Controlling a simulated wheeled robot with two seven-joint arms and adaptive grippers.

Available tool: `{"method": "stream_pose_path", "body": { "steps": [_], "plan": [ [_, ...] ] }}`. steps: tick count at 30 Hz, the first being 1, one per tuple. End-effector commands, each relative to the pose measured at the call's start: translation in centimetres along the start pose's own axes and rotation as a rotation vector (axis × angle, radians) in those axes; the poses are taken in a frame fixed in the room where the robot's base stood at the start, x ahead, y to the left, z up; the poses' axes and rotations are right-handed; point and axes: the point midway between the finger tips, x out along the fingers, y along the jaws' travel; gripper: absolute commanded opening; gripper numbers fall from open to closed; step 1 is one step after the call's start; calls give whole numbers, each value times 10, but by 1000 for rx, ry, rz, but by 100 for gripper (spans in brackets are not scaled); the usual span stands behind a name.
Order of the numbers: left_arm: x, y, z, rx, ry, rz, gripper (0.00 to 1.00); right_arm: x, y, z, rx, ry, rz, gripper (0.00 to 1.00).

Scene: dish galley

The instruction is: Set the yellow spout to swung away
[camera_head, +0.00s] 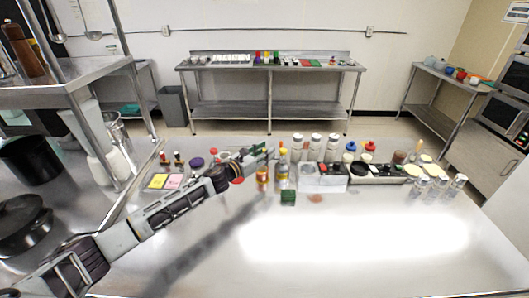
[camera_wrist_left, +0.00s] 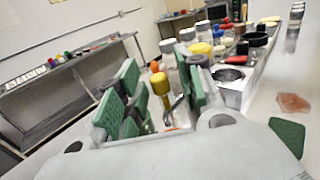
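In the left wrist view, a yellow knob-like piece (camera_wrist_left: 160,84) on an upright stem stands between the green-padded fingers of my left gripper (camera_wrist_left: 158,100). It is probably the yellow spout; its swing position is not clear. The fingers are spread, with visible gaps beside the yellow piece. In the head view, my left gripper (camera_head: 262,153) reaches in from the left, low over the table, just left of a bottle-like item with a yellow top (camera_head: 283,152). I cannot tell if this is the same piece. My right gripper is not in view.
Several jars (camera_head: 315,147) and a condiment tray (camera_head: 334,183) crowd the right. The table's front (camera_head: 400,265) is clear.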

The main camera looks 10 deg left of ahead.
Motion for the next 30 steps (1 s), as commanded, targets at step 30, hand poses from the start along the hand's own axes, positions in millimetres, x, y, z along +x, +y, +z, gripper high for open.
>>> {"method": "stream_pose_path", "body": {
  "steps": [30],
  "plan": [
    [-2, -3, 0, -1, -1, 39, 0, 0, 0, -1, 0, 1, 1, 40]
  ]
}}
